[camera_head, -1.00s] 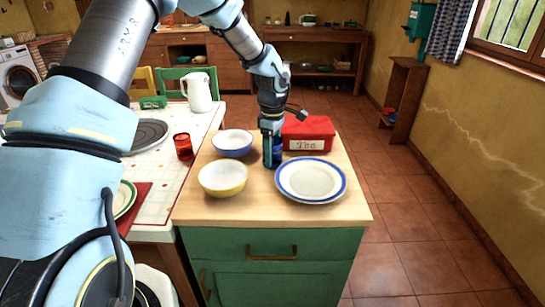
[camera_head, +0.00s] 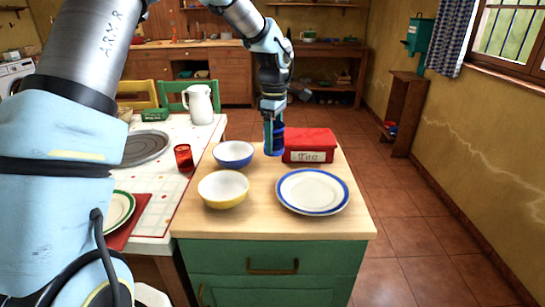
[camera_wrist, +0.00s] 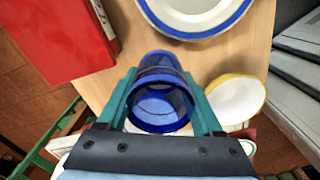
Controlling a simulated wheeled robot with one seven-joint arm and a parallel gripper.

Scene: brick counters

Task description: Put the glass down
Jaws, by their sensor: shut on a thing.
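My gripper (camera_head: 273,138) is shut on a blue see-through glass (camera_wrist: 160,95). In the wrist view the glass sits between the two teal fingers, and I look into its open mouth. In the head view the glass (camera_head: 280,135) is partly hidden by the fingers. It is near the far edge of the wooden counter top (camera_head: 253,217), just left of the red box. I cannot tell whether its base touches the wood.
The red tin (camera_head: 310,146) stands right of the glass. A blue bowl (camera_head: 234,153) and a yellow bowl (camera_head: 223,188) stand to the left, a blue-rimmed plate (camera_head: 312,191) in front. A red cup (camera_head: 184,158) stands on the tiled table. Bare wood lies between bowls and plate.

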